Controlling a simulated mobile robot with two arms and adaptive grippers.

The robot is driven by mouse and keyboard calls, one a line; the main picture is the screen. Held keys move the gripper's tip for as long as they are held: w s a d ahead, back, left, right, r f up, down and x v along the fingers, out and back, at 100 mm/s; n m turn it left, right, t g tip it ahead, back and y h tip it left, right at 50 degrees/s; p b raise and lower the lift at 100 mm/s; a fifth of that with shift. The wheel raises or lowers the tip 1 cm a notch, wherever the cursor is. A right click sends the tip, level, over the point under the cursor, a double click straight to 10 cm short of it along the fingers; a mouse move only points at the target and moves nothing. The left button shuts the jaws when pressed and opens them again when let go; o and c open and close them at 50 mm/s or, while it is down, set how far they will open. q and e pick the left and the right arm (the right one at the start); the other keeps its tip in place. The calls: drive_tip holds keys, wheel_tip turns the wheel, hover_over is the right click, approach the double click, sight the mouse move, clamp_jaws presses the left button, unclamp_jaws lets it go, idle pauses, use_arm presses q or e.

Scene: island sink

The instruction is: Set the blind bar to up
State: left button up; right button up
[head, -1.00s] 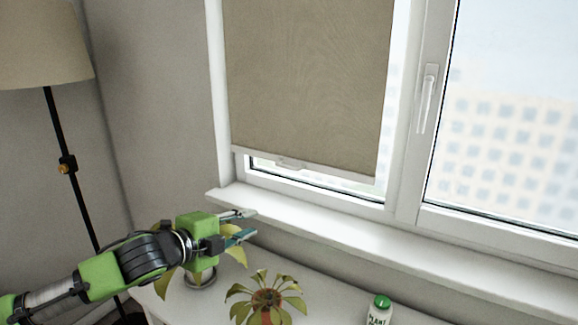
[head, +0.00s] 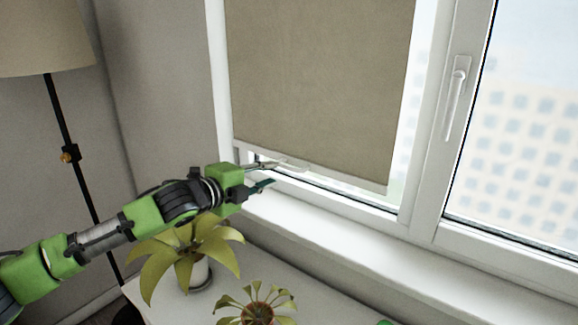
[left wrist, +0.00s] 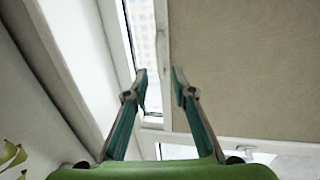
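The blind bar (head: 345,178) is a white strip along the bottom edge of a lowered brown blind (head: 320,80), with a small tab (head: 294,164) on it. The bar stands a little above the window's lower frame. My left gripper (head: 272,173) is open and empty at the left part of the bar, its upper fingertip close to the tab. In the left wrist view the bar (left wrist: 164,105) runs between the open fingers (left wrist: 159,76). I cannot tell whether a finger touches it. My right gripper is not in view.
The white sill (head: 340,248) runs below the window. A leafy potted plant (head: 190,248) stands under my left arm, and a smaller plant (head: 257,308) is to its right. A window handle (head: 455,95) is at the right. A floor lamp (head: 68,150) stands at the left.

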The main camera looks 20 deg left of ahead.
sight(288, 168)
use_arm(q)
drive_tip(key=x, duration=0.4)
drive_tip(key=shift+d, duration=0.15)
drive_tip(key=p+x, duration=0.1)
drive_tip(key=x, duration=0.2)
drive_tip(key=shift+w, duration=0.25)
drive_tip(key=shift+w+f, duration=0.15)
drive_tip(key=shift+w, duration=0.2)
drive_tip(key=shift+w+d+f, duration=0.15)
drive_tip(key=shift+w+d, duration=0.05)
drive_tip(key=shift+w, duration=0.15)
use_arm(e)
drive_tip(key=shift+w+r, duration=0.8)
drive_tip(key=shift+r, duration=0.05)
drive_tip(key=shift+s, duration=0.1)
use_arm(q)
clamp_jaws()
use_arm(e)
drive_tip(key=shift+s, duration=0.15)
